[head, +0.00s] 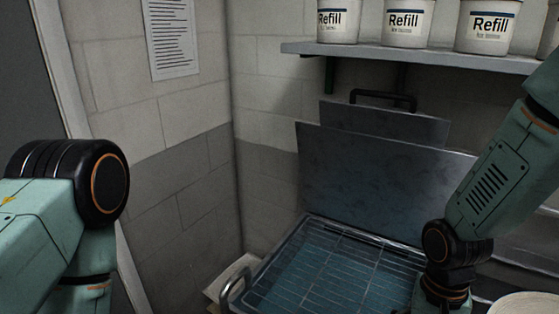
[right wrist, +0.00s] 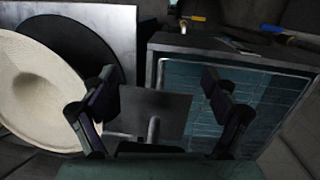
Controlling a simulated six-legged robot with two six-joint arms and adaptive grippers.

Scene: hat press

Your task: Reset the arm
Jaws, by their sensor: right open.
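My right gripper (right wrist: 161,88) is open in the right wrist view, with nothing between its fingers. It hangs above the area between a cream wide-brimmed hat (right wrist: 32,95) on the left and a blue-tiled or gridded basin (right wrist: 263,92) on the right. In the head view my right arm comes down at the right, in front of the basin's right side, and its fingers are not shown clearly. My left arm (head: 65,185) is at the left edge of the head view; its gripper is out of frame.
The basin (head: 318,262) has a wire rack, a side handle and a raised metal lid (head: 385,185). A shelf (head: 420,57) with several white "Refill" tubs (head: 405,22) is above. A pale rounded object (head: 526,304) shows at the lower right. Walls close off the left corner.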

